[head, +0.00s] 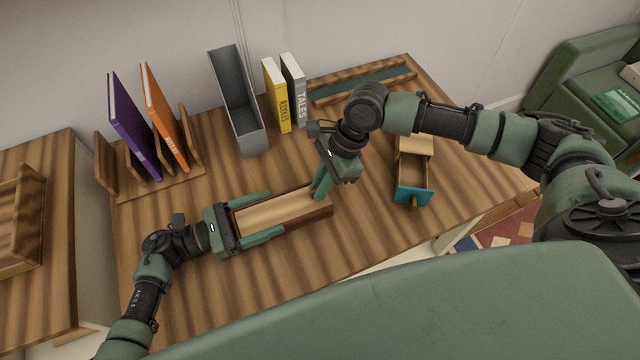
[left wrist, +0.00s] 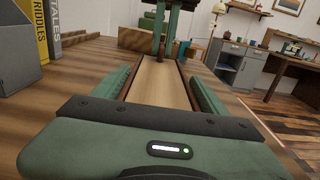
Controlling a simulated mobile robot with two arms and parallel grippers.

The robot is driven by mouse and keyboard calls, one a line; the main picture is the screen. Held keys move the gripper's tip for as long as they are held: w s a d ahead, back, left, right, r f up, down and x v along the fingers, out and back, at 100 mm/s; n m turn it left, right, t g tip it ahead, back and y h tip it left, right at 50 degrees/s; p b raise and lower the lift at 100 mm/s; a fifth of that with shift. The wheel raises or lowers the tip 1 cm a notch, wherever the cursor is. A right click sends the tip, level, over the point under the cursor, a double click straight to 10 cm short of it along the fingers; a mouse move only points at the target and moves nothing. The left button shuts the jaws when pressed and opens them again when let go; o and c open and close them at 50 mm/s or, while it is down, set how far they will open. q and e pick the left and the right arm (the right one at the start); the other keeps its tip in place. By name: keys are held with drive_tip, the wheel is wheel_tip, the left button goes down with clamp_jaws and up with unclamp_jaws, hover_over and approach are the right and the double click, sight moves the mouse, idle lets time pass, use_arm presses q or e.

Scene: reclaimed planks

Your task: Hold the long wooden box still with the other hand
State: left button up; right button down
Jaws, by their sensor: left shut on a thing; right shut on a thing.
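The long wooden box (head: 290,210) lies on the striped plank table, with a pale flat top between darker long sides. My left gripper (head: 275,212) reaches in from the left, with one finger along each long side. It is shut on the box's near part. In the left wrist view the pale top of the box (left wrist: 160,82) runs straight away between the green fingers (left wrist: 160,85). My right gripper (head: 319,194) points down at the box's right end and is shut there.
A small box with a teal-fronted open drawer (head: 413,194) stands right of the long box. Behind stand a grey holder (head: 240,110), yellow (head: 277,95) and grey books (head: 294,90), and a wooden rack (head: 165,180) with purple and orange books. The table's front is clear.

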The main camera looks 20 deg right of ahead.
drive_tip(key=d, duration=1.1)
drive_tip(key=shift+a, duration=0.1)
drive_tip(key=c, duration=1.5)
unclamp_jaws()
drive_tip(key=v, duration=1.2)
